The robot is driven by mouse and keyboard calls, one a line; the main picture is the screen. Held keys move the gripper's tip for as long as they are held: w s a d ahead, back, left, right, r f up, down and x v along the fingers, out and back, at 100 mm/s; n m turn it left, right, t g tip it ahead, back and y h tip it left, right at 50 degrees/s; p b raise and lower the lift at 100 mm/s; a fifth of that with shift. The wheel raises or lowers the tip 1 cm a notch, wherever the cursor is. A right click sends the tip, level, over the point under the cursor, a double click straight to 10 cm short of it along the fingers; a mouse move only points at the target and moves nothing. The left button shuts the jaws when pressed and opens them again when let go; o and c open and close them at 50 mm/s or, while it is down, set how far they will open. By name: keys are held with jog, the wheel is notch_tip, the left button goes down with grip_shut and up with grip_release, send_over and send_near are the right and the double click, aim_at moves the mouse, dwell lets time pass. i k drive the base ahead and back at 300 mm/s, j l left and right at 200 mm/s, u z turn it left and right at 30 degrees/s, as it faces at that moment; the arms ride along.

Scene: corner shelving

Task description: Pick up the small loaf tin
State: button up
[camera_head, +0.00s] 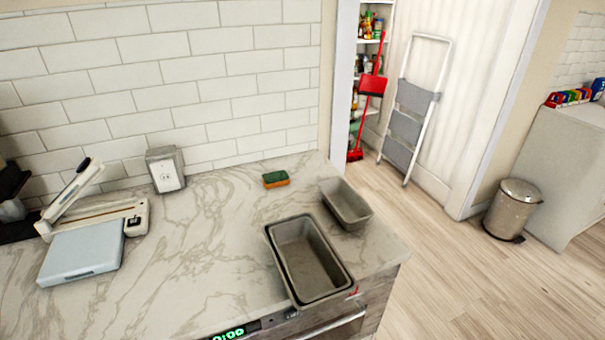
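Two grey rectangular loaf tins stand at the right end of the marble counter. The small loaf tin (346,204) is near the counter's right edge, behind and to the right of the larger tin. The larger loaf tin (308,259) is closer to the front edge. Both look empty, and the two tins stand very close together; I cannot tell whether they touch. My gripper is not in view.
A green and orange sponge (276,179) lies behind the larger tin. A grey box-like holder (165,169) and a pale blue flat device (82,264) are to the left. The middle of the counter (195,250) is clear. A bin (512,209) stands on the floor at right.

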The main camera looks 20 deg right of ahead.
aim_at(353, 213)
jog(key=i+l+z, duration=0.15)
jog(key=i, duration=0.15)
jog(key=i+l+z, duration=0.4)
jog(key=i+l, duration=0.1)
jog(key=i, duration=0.05)
